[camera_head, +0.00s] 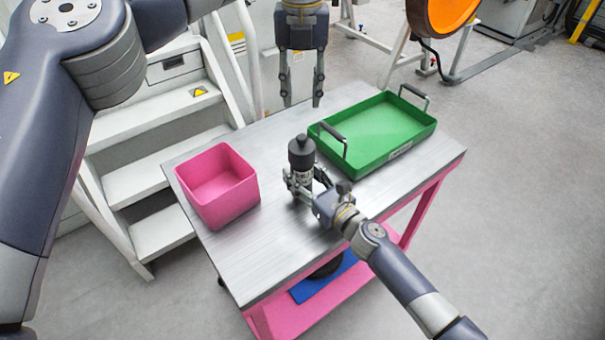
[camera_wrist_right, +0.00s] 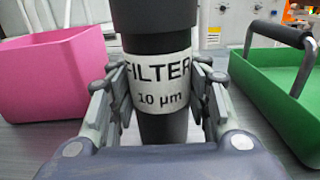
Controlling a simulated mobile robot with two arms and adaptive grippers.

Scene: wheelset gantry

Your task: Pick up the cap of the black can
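The black can (camera_wrist_right: 163,126) stands upright on the table, with a white label reading "FILTER 10 µm". Its wide dark cap (camera_head: 302,153) sits on top with a small knob; the cap's lower part also shows at the top of the right wrist view (camera_wrist_right: 157,18). My right gripper (camera_head: 301,180) is shut on the can below the cap, one finger on each side at the label. My left gripper (camera_head: 302,104) points down, open and empty, above and beyond the cap, with its two fingers apart.
A pink open box (camera_head: 228,203) stands on the left of the metal table (camera_head: 262,266). A green tray (camera_head: 408,147) with two raised handles lies at the back right. White steps (camera_head: 150,185) stand behind the table at left. The table front is mostly clear.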

